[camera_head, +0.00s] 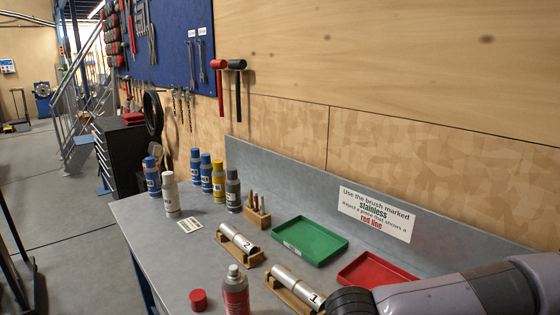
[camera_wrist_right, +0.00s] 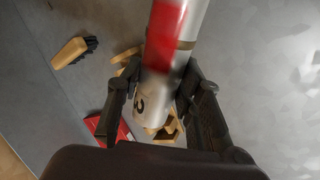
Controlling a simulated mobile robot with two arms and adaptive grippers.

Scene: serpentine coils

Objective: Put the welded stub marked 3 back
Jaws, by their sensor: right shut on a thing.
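In the right wrist view my right gripper (camera_wrist_right: 160,75) is shut on the welded stub marked 3 (camera_wrist_right: 152,100), a silver cylinder with a 3 near its lower end. A broad red area covers part of its upper half, and a darker band shows at its side. A wooden cradle (camera_wrist_right: 170,133) shows behind and below the stub, partly hidden by it and a finger; the stub looks held apart from it, though the gap is hard to judge. In the head view my right arm enters at lower right; its fingers and the stub are out of frame. My left gripper is not in view.
Stubs marked 2 (camera_head: 240,239) and 1 (camera_head: 296,284) lie in wooden cradles. Green (camera_head: 342,247) and red (camera_head: 343,280) trays stand behind. A red spray can (camera_head: 236,292) and red cap (camera_head: 198,300) are in front. A wooden-handled brush (camera_wrist_right: 70,52) lies on the bench.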

